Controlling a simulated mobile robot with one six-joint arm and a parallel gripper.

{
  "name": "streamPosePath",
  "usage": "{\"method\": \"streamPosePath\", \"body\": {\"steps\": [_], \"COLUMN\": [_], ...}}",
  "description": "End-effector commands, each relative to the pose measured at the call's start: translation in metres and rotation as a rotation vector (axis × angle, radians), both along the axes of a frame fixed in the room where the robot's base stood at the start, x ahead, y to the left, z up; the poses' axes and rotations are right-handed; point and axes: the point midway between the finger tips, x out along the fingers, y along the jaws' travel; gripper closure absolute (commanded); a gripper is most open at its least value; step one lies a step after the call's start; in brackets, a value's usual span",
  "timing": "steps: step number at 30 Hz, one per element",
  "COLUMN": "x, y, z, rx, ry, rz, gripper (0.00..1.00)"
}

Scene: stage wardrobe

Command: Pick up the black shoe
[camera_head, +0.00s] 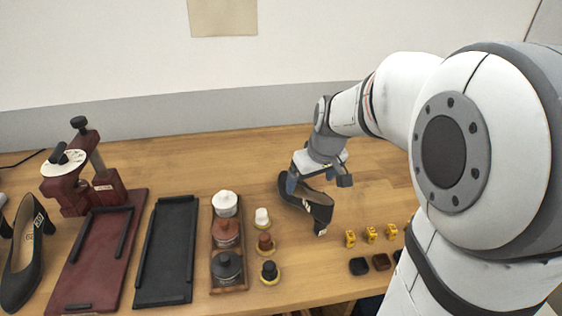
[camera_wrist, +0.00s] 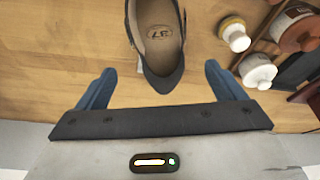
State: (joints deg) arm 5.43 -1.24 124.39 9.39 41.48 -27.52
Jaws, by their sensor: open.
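A black shoe (camera_head: 317,207) with a block heel stands on the wooden table below my gripper in the head view. In the wrist view the shoe (camera_wrist: 158,45) shows its tan insole with a mark like "37", and its rounded dark end points toward my gripper. My gripper (camera_wrist: 164,88) is open and empty, its two blue fingers spread to the left and right of that end. In the head view my gripper (camera_head: 306,183) is just above the shoe's left part. I cannot tell whether the fingers touch the shoe. A second black shoe (camera_head: 22,262) is at the far left.
A wooden rack (camera_head: 241,287) with several bottles stands left of the shoe, with small bottles (camera_head: 265,243) beside it. A black tray (camera_head: 166,250) and a dark red press (camera_head: 90,192) are further left. Yellow pieces (camera_head: 371,234) and dark blocks (camera_head: 359,266) lie front right. The table behind is clear.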

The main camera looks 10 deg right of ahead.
Motion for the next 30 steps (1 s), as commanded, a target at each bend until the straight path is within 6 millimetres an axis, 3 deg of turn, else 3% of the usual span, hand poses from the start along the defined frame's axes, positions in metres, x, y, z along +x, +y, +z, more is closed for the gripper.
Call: {"method": "streamPosePath", "body": {"steps": [4, 21, 30], "x": [0.013, 0.034, 0.036], "y": [-0.002, 0.013, 0.014], "z": [-0.013, -0.079, -0.084], "rx": [-0.001, 0.0, -0.001], "ry": [-0.004, -0.003, -0.007], "rz": [0.019, 0.022, 0.022], "gripper": [0.1, 0.1, 0.1]}}
